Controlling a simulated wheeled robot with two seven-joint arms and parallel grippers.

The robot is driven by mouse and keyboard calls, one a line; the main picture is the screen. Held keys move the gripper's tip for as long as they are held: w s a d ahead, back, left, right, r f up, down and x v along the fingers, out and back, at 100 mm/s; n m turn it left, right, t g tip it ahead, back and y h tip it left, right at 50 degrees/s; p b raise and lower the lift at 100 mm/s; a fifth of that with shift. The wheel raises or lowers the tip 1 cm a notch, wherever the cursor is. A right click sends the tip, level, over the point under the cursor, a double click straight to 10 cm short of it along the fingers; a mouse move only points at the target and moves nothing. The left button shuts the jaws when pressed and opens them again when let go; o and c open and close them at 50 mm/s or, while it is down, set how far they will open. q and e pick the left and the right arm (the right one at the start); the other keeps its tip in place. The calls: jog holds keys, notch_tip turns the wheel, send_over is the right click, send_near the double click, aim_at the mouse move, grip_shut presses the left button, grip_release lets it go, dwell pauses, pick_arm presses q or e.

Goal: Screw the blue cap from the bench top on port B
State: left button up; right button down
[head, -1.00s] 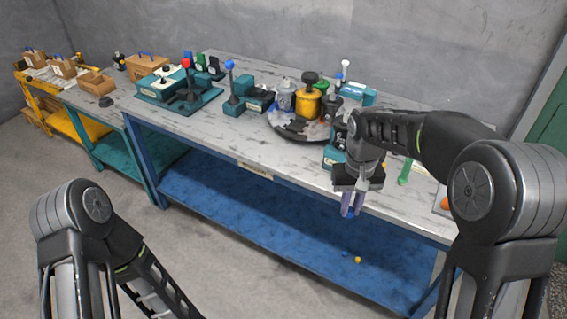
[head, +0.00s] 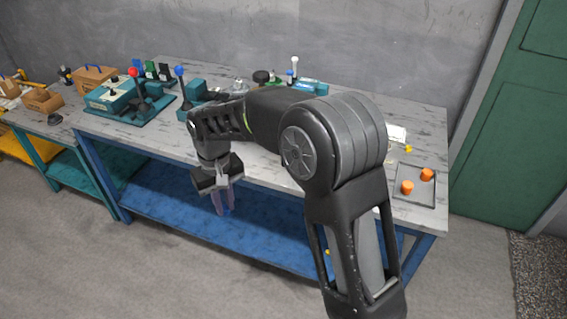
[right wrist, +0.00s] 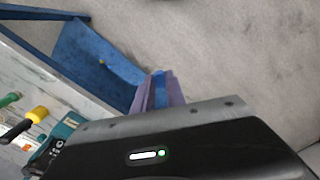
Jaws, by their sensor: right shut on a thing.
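My right gripper (head: 223,207) points down in front of the bench's front edge, with its purple fingers shut. In the right wrist view a strip of blue shows between the fingers (right wrist: 158,90), which fits the blue cap (right wrist: 160,88); its shape is mostly hidden. The motor and port B cannot be made out in the head view; my right arm covers the middle of the bench, and only a black round top (head: 262,77) shows above it. My left gripper is out of view.
The grey bench top (head: 415,115) has a tray (head: 428,212) with orange caps (head: 407,187) at its right end. Lever units (head: 125,95) stand at the left. A blue shelf (head: 165,190) lies below. A green door (head: 500,120) is at the right.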

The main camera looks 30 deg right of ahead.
jog(key=shift+d+f+b, duration=0.3)
jog(key=shift+f+b, duration=0.05)
jog(key=shift+f, duration=0.05)
jog(key=w+d+f+m+t+h+b, duration=0.25)
jog(key=d+f+m+t+b, duration=0.2)
jog(key=d+b, duration=0.55)
jog(key=w+d+f+m+t+h+b, duration=0.2)
jog(key=d+f+m+t+h+b, duration=0.15)
jog(key=d+f+b, duration=0.55)
jog(key=w+d+r+m+t+h+b, duration=0.2)
jog(key=r+h+b, duration=0.6)
jog(key=b, duration=0.9)
jog(key=w+d+m, duration=0.1)
jog(key=w+d, duration=0.1)
jog(key=d, duration=0.1)
jog(key=shift+w+d+h, duration=0.15)
jog(key=shift+w+h, duration=0.05)
jog(key=shift+h, duration=0.2)
jog(key=shift+r, duration=0.1)
